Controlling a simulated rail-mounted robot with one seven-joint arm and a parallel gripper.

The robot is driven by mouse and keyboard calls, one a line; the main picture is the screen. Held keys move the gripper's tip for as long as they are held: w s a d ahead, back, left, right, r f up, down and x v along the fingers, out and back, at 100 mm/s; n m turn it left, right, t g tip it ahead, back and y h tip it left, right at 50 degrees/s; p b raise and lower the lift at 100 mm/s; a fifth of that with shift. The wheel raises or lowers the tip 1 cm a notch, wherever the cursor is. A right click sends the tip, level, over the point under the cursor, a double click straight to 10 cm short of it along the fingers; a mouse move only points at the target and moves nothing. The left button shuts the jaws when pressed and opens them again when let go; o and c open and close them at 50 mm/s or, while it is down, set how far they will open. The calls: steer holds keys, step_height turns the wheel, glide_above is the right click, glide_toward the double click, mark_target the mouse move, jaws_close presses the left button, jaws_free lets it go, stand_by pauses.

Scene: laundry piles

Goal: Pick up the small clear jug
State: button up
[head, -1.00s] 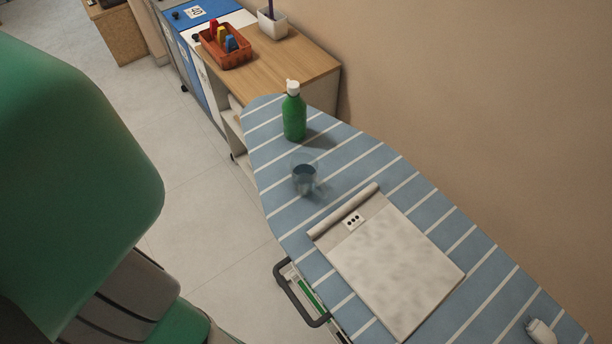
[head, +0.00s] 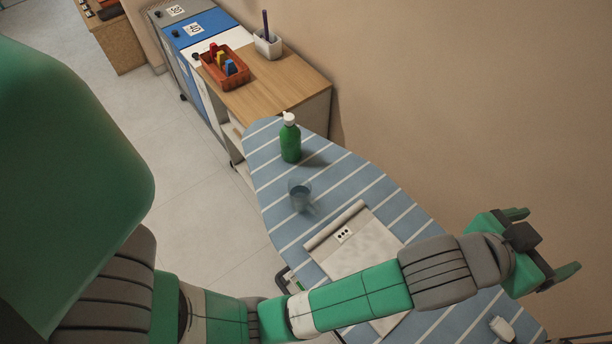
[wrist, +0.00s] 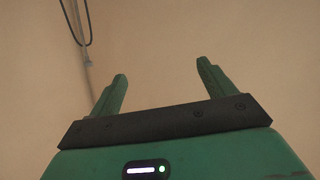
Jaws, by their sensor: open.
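The small clear jug (head: 300,196) stands upright on the striped ironing board (head: 275,228), in front of a green bottle with a white cap (head: 290,142). My gripper (head: 544,246) is open and empty over the right part of the board, near the wall, well to the right of the jug and apart from it. In the wrist view my gripper's two fingers (wrist: 160,85) are spread with only the plain wall between them. The jug does not show in the wrist view.
A folded light cloth (head: 350,245) lies on the board, partly hidden by my arm. A white object (head: 503,329) lies near the board's right end.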

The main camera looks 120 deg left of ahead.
mark_target(298, 198)
steer(key=s+a+f+n+g+h+p, duration=0.1)
steer(key=s+a+f+n+g+p, duration=0.3)
steer(key=s, duration=0.6)
steer(key=s+a+f+n+g+p, duration=0.2)
steer(key=s+a+f+g, duration=0.3)
steer(key=s, duration=0.5)
steer(key=s+d+f+n+g+h+p, duration=0.1)
steer(key=s+d+f+n, duration=0.1)
steer(key=s+f, duration=0.2)
steer(key=s+d+f+n+g+h+p, duration=0.1)
steer(key=s+d+f+n+h+p, duration=0.1)
steer(key=s, duration=0.8)
steer(key=s+d+f+n+g+h+p, duration=0.2)
steer(key=s+d+f, duration=0.2)
steer(key=s+f, duration=0.2)
steer(key=shift+s+d, duration=0.15)
steer(key=shift+s, duration=0.35)
steer(key=shift+s+f, duration=0.15)
steer(key=shift+f, duration=0.5)
steer(key=x, duration=0.7)
steer(key=shift+a, duration=0.3)
steer(key=shift+c, duration=0.4)
